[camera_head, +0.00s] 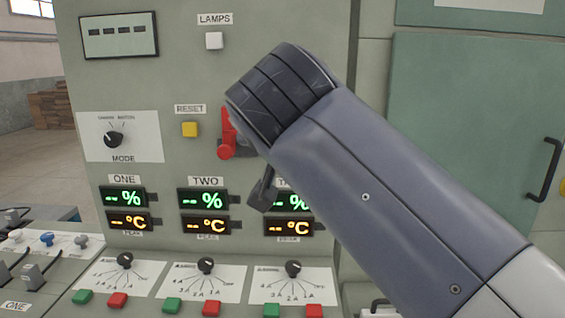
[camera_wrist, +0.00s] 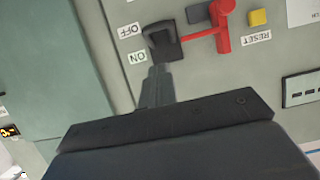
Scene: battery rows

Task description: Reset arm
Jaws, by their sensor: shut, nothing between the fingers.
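My gripper (camera_wrist: 157,82) is shut and empty. In the wrist view its narrow tips point at a black switch (camera_wrist: 163,38) with OFF and ON labels, ending at the switch's lower edge; I cannot tell whether they touch it. In the head view my gripper (camera_head: 263,190) hangs below the bent arm, in front of the panel near the TWO and right-hand displays. My arm runs from the lower right up across the panel and hides part of it.
A red lever (camera_head: 228,135) sits beside the yellow RESET button (camera_head: 190,129). The MODE knob (camera_head: 113,139) is at left. Several dials and green and red buttons line the lower desk. A green cabinet door (camera_head: 470,110) with a black handle (camera_head: 545,170) stands at right.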

